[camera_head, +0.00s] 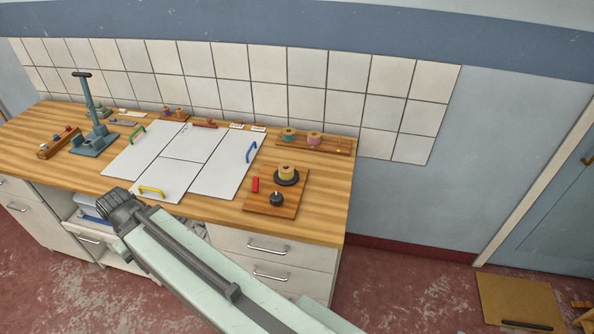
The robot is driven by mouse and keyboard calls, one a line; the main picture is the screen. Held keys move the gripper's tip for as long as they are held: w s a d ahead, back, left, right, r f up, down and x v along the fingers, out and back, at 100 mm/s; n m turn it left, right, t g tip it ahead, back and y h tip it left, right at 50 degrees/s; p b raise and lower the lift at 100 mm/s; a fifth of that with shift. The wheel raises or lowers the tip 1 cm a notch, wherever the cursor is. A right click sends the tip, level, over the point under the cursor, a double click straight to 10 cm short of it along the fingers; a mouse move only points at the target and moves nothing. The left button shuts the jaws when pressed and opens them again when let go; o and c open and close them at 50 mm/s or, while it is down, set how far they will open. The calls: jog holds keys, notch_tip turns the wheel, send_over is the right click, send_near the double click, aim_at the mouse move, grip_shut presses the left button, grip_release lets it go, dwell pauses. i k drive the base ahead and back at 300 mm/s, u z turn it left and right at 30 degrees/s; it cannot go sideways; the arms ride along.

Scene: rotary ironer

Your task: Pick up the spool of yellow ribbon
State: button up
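A yellow-tan spool (287,171), which looks like the yellow ribbon spool, sits upright on a black disc (291,182) on a small wooden board (264,204) at the right of the worktop. My gripper (115,199) is dark grey and over the front edge of the worktop, below and left of the white panels. It is well to the left of the spool and apart from it. Its fingers are too small and dark to tell if they are open or shut.
A wooden rack (335,150) at the back right holds a teal spool (289,134) and a pink spool (314,138). A black knob (277,199) and red block (255,184) are near the yellow spool. White panels (197,164) with coloured handles cover mid-worktop. A lever press (93,125) stands left.

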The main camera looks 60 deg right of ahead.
aim_at(283, 174)
jog(key=u, duration=0.1)
jog(key=i, duration=0.95)
jog(key=z, duration=0.05)
